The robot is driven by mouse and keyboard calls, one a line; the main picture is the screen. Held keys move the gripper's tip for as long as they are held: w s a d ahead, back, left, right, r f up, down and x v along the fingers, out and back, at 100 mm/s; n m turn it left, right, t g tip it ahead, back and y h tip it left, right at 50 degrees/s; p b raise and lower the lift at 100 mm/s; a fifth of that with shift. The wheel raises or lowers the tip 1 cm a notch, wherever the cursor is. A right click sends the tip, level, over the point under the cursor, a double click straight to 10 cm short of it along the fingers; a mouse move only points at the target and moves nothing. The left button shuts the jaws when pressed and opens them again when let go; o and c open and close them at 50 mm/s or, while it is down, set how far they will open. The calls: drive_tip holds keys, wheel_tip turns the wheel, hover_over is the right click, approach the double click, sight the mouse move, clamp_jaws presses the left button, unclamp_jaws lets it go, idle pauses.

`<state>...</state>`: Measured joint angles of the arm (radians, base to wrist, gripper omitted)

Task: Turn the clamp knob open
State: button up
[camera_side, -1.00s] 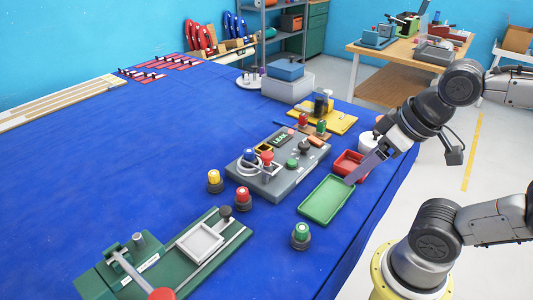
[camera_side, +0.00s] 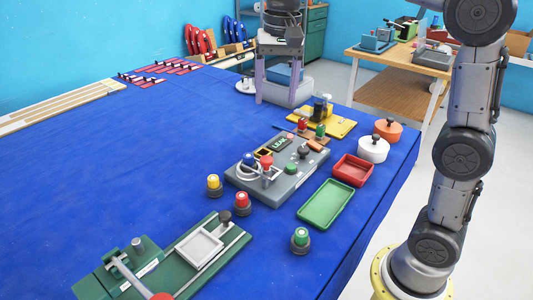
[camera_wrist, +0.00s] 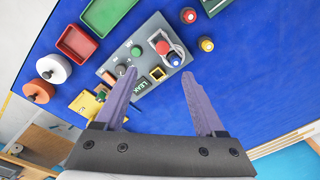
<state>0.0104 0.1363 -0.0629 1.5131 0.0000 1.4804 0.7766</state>
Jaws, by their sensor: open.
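My gripper (camera_side: 279,100) is open and empty, with its two purple fingers pointing down at the far side of the blue table. In the wrist view, the fingers (camera_wrist: 159,74) spread over the grey control panel (camera_wrist: 110,62), apart from each other. The panel (camera_side: 287,187) carries a red knob (camera_side: 267,161), a dark knob (camera_side: 303,152) and a green knob (camera_side: 292,164). A yellow fixture (camera_side: 341,124) with a black upright part (camera_side: 321,106) stands behind the panel. I cannot tell which is the clamp knob.
A green tray (camera_side: 326,203), a red tray (camera_side: 352,170), a white pot (camera_side: 373,151) and an orange pot (camera_side: 389,132) line the right edge. Loose yellow (camera_side: 214,183), red (camera_side: 243,197) and green (camera_side: 301,238) buttons stand nearby.

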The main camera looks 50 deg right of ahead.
sight(267, 158)
drive_tip(key=shift+g, duration=0.4)
drive_tip(key=f, duration=0.5)
drive_tip(key=w+f, duration=0.1)
drive_tip(key=f, duration=0.5)
drive_tip(key=w+f, duration=0.1)
drive_tip(key=f, duration=0.5)
drive_tip(key=shift+w+f, duration=0.1)
drive_tip(key=shift+w, duration=0.15)
clamp_jaws()
